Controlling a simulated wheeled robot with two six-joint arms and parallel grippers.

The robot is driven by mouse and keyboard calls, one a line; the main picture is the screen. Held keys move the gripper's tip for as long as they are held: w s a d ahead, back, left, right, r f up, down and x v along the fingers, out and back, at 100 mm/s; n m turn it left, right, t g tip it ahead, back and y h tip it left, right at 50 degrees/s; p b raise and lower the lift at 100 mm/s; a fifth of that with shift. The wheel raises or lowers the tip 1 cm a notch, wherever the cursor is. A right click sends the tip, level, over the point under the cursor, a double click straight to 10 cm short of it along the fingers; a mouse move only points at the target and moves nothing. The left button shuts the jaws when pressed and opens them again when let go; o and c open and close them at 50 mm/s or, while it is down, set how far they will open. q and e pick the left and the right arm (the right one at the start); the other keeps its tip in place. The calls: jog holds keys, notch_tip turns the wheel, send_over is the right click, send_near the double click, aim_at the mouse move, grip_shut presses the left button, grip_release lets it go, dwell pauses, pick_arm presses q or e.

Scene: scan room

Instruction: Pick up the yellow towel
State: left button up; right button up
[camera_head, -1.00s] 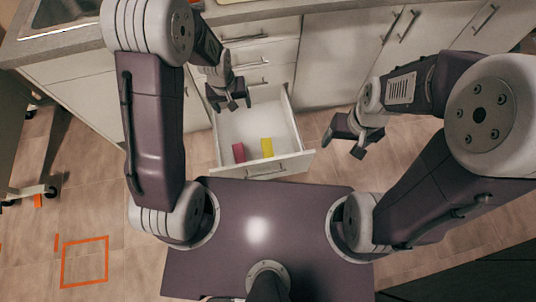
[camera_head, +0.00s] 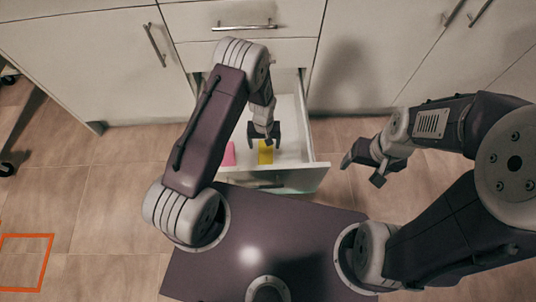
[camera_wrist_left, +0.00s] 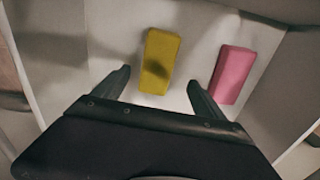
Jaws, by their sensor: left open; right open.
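The yellow towel (camera_head: 265,153) is a small folded block lying flat in the open white drawer (camera_head: 293,128). In the left wrist view the yellow towel (camera_wrist_left: 160,60) lies ahead of my left gripper, between the lines of its two fingers. My left gripper (camera_head: 264,133) is open and empty, above the drawer and close over the towel, with a gap to it in the wrist view. My right gripper (camera_head: 367,168) is open and empty, outside the drawer to its right.
A pink folded towel (camera_head: 229,154) lies in the drawer beside the yellow one; it also shows in the left wrist view (camera_wrist_left: 233,74), near one finger. The drawer's front panel (camera_head: 275,180) and side walls stand around both. Cabinet fronts (camera_head: 80,62) close off the back.

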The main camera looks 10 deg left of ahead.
aim_at(266, 152)
pick_arm(q)
notch_tip(266, 152, down, 4)
jog(key=shift+r+b, duration=0.25)
jog(key=shift+b, duration=0.65)
jog(key=f+b, duration=0.4)
jog(key=f, duration=0.1)
jog(key=shift+d+f, duration=0.15)
jog(key=shift+d, duration=0.1)
jog(key=shift+r, duration=0.2)
jog(key=c, duration=1.5)
